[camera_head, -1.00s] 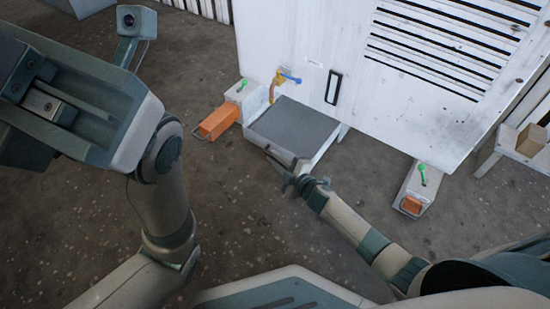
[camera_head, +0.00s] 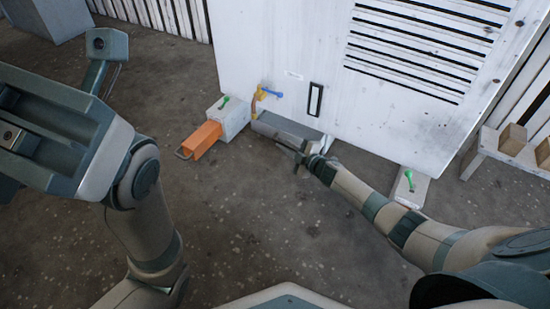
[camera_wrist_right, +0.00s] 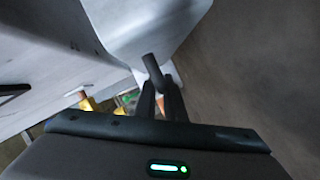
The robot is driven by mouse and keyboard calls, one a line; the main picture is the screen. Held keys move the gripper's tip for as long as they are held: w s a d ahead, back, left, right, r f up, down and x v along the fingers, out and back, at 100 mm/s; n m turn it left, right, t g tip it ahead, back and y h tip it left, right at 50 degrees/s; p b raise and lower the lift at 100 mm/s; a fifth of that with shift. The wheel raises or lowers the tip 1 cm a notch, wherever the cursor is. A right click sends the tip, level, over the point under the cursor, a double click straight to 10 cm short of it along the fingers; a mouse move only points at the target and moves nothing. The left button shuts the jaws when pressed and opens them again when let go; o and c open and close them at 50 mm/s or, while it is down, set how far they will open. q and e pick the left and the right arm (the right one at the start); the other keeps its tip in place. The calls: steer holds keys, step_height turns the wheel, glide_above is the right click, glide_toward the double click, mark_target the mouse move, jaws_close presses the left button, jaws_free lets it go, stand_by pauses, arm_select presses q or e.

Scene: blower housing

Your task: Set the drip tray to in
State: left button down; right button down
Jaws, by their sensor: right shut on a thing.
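The grey drip tray (camera_head: 287,126) sits low at the foot of the white blower housing (camera_head: 290,60). Only a narrow strip of it shows in front of the housing. My right gripper (camera_head: 301,156) is at the tray's front side. In the right wrist view, my right gripper's dark fingers (camera_wrist_right: 160,100) are shut on a dark bar handle (camera_wrist_right: 151,68) in front of a pale tray surface (camera_wrist_right: 145,22). My left arm's hand (camera_head: 60,130) is large at the left, away from the tray. Its fingertips cannot be made out.
An orange-ended box (camera_head: 203,138) with a green lever stands left of the tray. A yellow valve with a blue handle (camera_head: 268,92) is above the tray. Another green-levered box (camera_head: 408,186) is at the right. A bench with blocks (camera_head: 500,150) stands far right. The floor in front is clear.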

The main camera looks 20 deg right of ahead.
steer(key=shift+w+d+r, duration=0.1)
steer(key=shift+w+d, duration=0.4)
steer(key=shift+d, duration=0.25)
steer(key=c, duration=2.1)
jaws_free()
